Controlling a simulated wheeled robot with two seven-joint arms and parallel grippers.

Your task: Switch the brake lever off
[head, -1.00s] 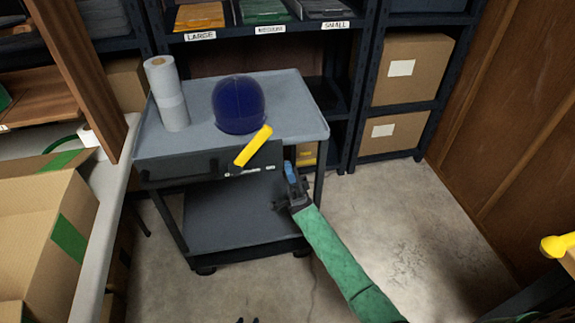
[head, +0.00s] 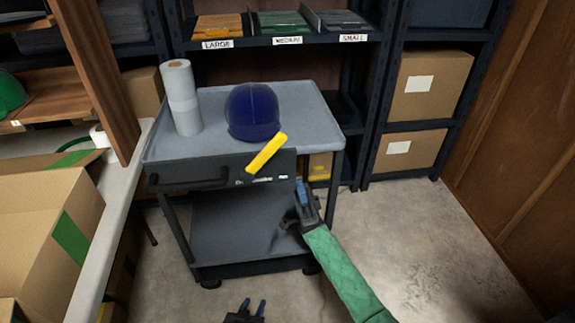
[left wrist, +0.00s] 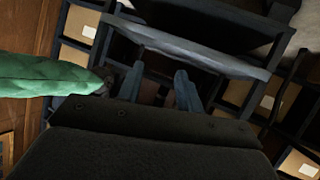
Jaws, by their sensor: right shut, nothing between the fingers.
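The brake lever is a yellow bar (head: 267,153) on the front panel of the grey cart (head: 175,158). It slants from lower left up to the right, beside white lettering too small to read. My right gripper (head: 300,187), on the green-sleeved arm, is shut and empty. It is just below and to the right of the lever, apart from it. My left gripper (head: 252,303) is low at the bottom edge of the head view, its fingers spread and empty, well below the lever. Its fingers also show in the left wrist view (left wrist: 164,88).
A blue cap (head: 252,112) and a white roll (head: 181,98) stand on the cart top. A black handle (head: 188,182) is left of the lever. An open cardboard box (head: 45,220) lies at left. Shelves stand behind. Floor to the right is clear.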

